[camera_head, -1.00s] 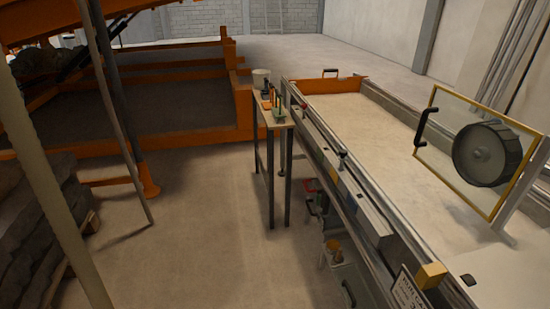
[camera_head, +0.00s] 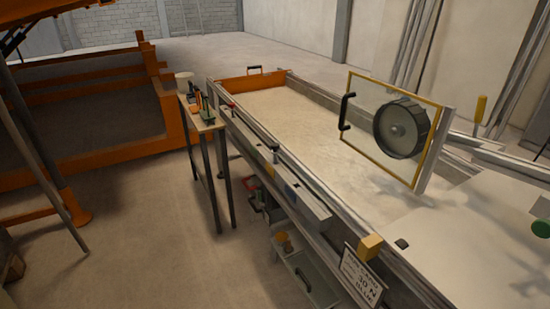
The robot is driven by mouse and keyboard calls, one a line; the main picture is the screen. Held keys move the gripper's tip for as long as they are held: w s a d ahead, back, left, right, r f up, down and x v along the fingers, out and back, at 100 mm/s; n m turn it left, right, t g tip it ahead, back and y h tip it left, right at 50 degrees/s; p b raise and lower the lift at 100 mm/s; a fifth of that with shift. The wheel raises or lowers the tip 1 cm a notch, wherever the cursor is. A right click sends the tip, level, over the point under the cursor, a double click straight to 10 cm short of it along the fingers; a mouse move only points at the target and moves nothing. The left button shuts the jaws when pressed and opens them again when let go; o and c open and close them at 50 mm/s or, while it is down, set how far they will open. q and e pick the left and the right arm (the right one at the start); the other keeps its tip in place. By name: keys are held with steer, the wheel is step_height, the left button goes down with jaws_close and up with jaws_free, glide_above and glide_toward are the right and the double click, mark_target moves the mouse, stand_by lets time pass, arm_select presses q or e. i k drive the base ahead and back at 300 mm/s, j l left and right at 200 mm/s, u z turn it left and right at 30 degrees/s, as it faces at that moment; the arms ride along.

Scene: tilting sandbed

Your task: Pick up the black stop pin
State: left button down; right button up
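I cannot pick out the black stop pin for certain. A small dark upright piece (camera_head: 276,154) stands on the near side rail of the sandbed (camera_head: 290,122). A small black block (camera_head: 402,243) lies on the pale panel at the bed's near end. Both are too small to name surely. Neither of my grippers is in view.
A yellow-framed clear panel with a dark wheel (camera_head: 405,125) stands over the bed. A sign (camera_head: 361,276) hangs at the near side.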

mark_target(275, 147)
steer(key=i+j+z, duration=0.3)
steer(key=i+j, duration=0.2)
steer(key=i+j+z, duration=0.2)
steer(key=j, duration=0.25)
steer(key=i+j+z, duration=0.15)
steer(key=j, duration=0.25)
steer(key=i+j+z, duration=0.15)
steer(key=j, duration=0.25)
steer(key=i+j+z, duration=0.15)
steer(key=i+j, duration=0.15)
steer(key=j, duration=0.15)
